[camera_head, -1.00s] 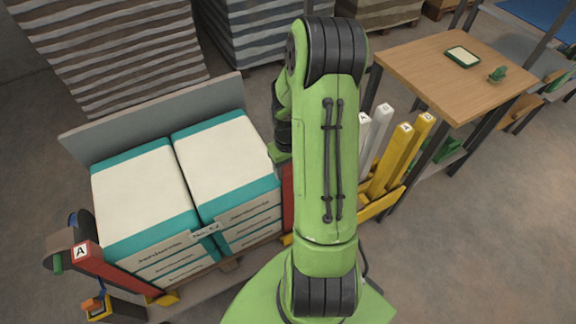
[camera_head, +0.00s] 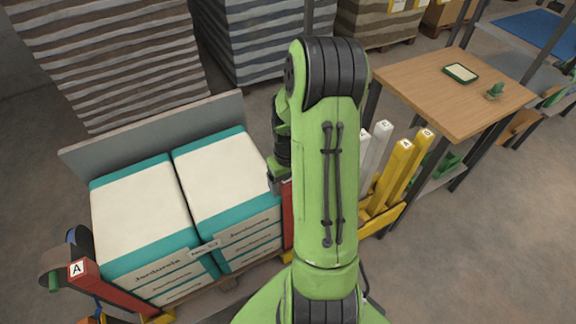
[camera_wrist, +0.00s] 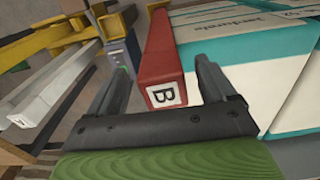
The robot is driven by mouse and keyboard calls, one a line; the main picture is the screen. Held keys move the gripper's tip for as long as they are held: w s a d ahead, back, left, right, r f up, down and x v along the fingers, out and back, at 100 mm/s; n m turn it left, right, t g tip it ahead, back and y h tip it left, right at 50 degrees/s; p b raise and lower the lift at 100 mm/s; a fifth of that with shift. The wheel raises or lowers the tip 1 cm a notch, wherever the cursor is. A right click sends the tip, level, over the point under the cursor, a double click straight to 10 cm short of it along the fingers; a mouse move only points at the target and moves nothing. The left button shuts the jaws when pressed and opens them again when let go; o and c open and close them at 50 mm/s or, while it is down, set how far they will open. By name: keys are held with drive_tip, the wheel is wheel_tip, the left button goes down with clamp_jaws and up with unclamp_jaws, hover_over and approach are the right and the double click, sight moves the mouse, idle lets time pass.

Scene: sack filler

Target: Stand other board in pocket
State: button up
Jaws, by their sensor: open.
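A red board with a B on its end (camera_wrist: 163,95) lies between the two open fingers of my gripper (camera_wrist: 160,85) in the wrist view, beside the sack stack. I see no clear finger contact. In the head view only a red strip of this board (camera_head: 288,212) shows, partly hidden by my arm, and my gripper (camera_head: 276,182) is by its upper end. Another red board, marked A (camera_head: 100,285), leans at the stack's left front corner.
White-topped teal sacks (camera_head: 225,175) stand stacked before a grey panel (camera_head: 160,135). White posts (camera_head: 375,150) and yellow posts (camera_head: 397,170) stand in a yellow rack to the right. A wooden table (camera_head: 440,95) is beyond. Floor at the lower right is clear.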

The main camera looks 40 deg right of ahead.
wheel_tip(320, 180, up, 14)
drive_tip(key=p, duration=0.2)
drive_tip(key=shift+p, duration=0.35)
drive_tip(key=shift+a+f, duration=0.1)
